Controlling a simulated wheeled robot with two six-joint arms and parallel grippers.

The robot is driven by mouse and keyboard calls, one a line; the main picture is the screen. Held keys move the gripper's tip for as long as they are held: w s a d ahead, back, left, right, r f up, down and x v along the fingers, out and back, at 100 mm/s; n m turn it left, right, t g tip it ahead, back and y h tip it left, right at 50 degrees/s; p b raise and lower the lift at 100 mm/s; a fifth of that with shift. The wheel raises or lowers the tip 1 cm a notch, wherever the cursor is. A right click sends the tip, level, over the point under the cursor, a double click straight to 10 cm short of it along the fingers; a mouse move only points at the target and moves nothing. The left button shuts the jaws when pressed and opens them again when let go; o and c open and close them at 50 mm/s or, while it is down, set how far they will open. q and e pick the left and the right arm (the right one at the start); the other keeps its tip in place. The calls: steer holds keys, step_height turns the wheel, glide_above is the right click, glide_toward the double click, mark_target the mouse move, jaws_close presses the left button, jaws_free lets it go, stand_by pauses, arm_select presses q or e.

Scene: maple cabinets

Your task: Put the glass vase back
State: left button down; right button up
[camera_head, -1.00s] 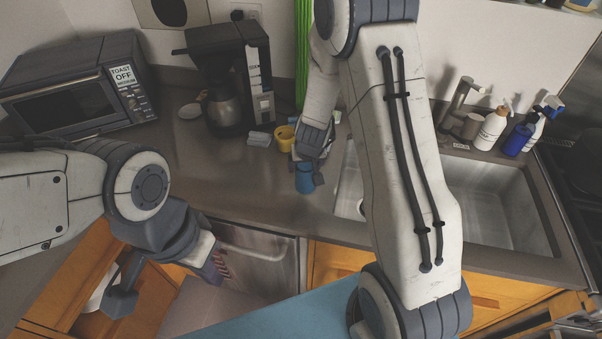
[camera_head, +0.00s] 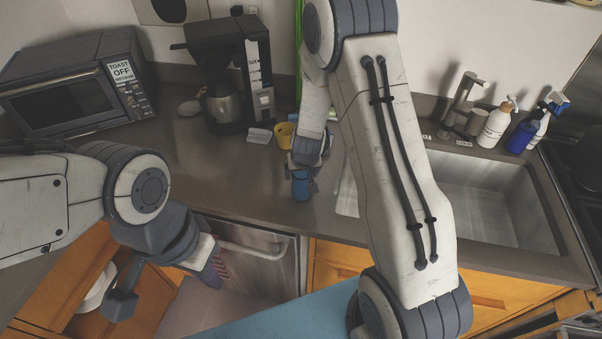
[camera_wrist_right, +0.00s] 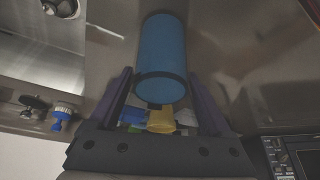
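The blue glass vase (camera_head: 301,187) is a small upright cylinder over the counter in front of the coffee maker. My right gripper (camera_head: 304,166) is at its upper part. In the right wrist view the vase (camera_wrist_right: 162,50) lies between the two fingers (camera_wrist_right: 160,85), one close on each side of its rim, and the gripper looks shut on it. I cannot tell whether its base touches the counter. My left gripper (camera_head: 165,286) is open and empty, low on the left above the open cabinet.
A yellow cup (camera_head: 284,135) stands just behind the vase. The coffee maker (camera_head: 232,75) and toaster oven (camera_head: 75,90) stand at the back left. The sink (camera_head: 490,195) and soap bottles (camera_head: 495,125) are on the right. The counter left of the vase is clear.

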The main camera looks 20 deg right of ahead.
steer(key=shift+o, duration=0.8)
steer(key=shift+r+p, duration=0.35)
steer(key=shift+r, duration=0.15)
steer(key=p+v, duration=0.5)
steer(key=v, duration=0.6)
steer(key=s+a+r+n+g+y, duration=0.1)
steer(key=s+a+r+n+y, duration=0.15)
steer(key=s+a+r, duration=0.4)
steer(key=s+a+r+n+g+y, duration=0.1)
steer(key=s+a+r+n, duration=0.2)
steer(key=a, duration=0.6)
steer(key=s+r+n+g, duration=0.1)
steer(key=s+r+n, duration=0.1)
steer(key=s, duration=0.6)
steer(key=s+r+n+g+h, duration=0.1)
steer(key=s+r+n, duration=0.1)
steer(key=s, duration=0.6)
steer(key=shift+s+d+r+g, duration=0.15)
steer(key=shift+s+r+g, duration=0.15)
steer(key=shift+s+r, duration=0.1)
steer(key=shift+f+h, duration=0.15)
steer(key=shift+h, duration=0.1)
